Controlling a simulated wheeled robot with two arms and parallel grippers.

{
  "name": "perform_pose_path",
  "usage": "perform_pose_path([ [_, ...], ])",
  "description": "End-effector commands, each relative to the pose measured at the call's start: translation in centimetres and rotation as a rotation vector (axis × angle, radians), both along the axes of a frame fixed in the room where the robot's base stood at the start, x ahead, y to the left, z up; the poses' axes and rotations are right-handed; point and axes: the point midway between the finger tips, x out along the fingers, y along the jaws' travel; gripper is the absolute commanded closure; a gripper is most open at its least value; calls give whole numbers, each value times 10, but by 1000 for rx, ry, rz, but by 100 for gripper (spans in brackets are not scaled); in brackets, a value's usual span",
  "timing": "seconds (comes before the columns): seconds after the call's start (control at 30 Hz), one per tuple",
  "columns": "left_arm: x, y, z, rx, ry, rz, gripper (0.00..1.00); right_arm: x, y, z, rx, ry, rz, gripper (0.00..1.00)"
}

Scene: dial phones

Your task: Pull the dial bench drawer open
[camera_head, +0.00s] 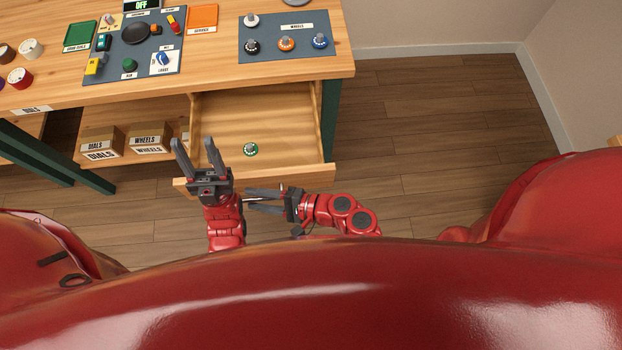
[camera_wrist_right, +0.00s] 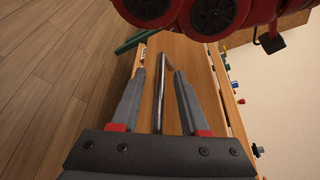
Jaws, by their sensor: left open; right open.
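The wooden bench drawer (camera_head: 285,125) is pulled out from under the bench top, and a green dial (camera_head: 250,149) lies inside it. My right gripper (camera_head: 250,199) is open just in front of the drawer front. In the right wrist view the metal bar handle (camera_wrist_right: 161,95) runs between the open fingers of my right gripper (camera_wrist_right: 160,75), not clamped. My left gripper (camera_head: 197,150) is open, fingers pointing up the picture, and overlaps the left front corner of the drawer. I cannot tell whether it touches the drawer.
On the bench top are a grey mat (camera_head: 322,54) labelled WHEELS with several knobs, and another mat (camera_head: 125,68) with small parts. Cardboard boxes marked DIALS (camera_head: 102,142) and WHEELS (camera_head: 149,136) stand on the shelf left of the drawer. The floor (camera_head: 440,130) to the right is clear.

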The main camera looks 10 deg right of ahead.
Motion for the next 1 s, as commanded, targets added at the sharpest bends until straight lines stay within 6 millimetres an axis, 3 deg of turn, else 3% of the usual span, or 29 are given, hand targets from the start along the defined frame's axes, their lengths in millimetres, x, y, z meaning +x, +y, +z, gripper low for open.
perform_pose_path([
  [0.33, 0, 0, -18, 0, 0, 0, 50, -15, -52, 8, -4, 1, -11, 55],
  [1.0, 0, 0, -1, 0, 0, 0, 50, -45, -137, 32, -4, 4, -1, 55],
])
